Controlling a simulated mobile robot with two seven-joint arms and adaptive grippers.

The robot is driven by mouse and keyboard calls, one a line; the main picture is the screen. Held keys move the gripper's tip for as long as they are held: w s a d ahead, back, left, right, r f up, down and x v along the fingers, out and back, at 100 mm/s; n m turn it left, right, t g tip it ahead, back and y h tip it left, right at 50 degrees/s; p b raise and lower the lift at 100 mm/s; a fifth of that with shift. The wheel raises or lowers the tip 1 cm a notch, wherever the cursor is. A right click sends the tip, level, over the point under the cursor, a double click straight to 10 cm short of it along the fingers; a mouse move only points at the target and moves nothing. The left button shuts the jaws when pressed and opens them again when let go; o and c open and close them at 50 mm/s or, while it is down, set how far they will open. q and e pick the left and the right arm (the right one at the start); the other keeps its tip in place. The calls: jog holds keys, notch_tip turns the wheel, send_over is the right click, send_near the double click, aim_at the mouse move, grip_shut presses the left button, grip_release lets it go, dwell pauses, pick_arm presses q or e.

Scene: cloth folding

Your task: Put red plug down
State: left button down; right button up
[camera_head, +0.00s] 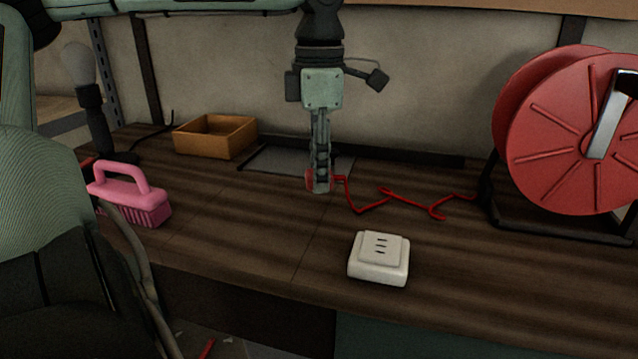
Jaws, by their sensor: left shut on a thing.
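My left gripper (320,184) points straight down over the middle of the workbench and is shut on the red plug (310,181). The fingers hide most of the plug; only small red parts show at their sides. The plug is at or just above the bench top; I cannot tell whether it touches. A thin red cable (361,209) runs from the plug in bends over the bench to the right, toward the reel. My right gripper is not in view.
A white socket block (379,258) sits at the front of the bench. A large red cable reel (556,135) stands at the right. A pink brush (130,194), a lamp (90,100) and an open wooden box (215,136) are on the left. The bench left of the socket is clear.

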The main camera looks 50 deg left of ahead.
aim_at(319, 210)
pick_arm(q)
notch_tip(319, 210, down, 3)
jog(key=shift+r, duration=0.15)
jog(key=shift+f, duration=0.2)
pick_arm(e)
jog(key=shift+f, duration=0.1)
pick_arm(q)
jog(key=shift+f, duration=0.15)
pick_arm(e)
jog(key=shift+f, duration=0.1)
pick_arm(q)
jog(key=shift+f, duration=0.15)
jog(key=shift+f+b, duration=0.25)
jog(key=shift+b, duration=0.2)
jog(key=c, duration=1.1)
grip_release()
jog(key=shift+c, duration=0.2)
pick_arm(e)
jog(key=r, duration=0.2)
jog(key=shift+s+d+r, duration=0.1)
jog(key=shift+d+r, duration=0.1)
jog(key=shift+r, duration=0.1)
pick_arm(q)
jog(key=shift+r, duration=0.1)
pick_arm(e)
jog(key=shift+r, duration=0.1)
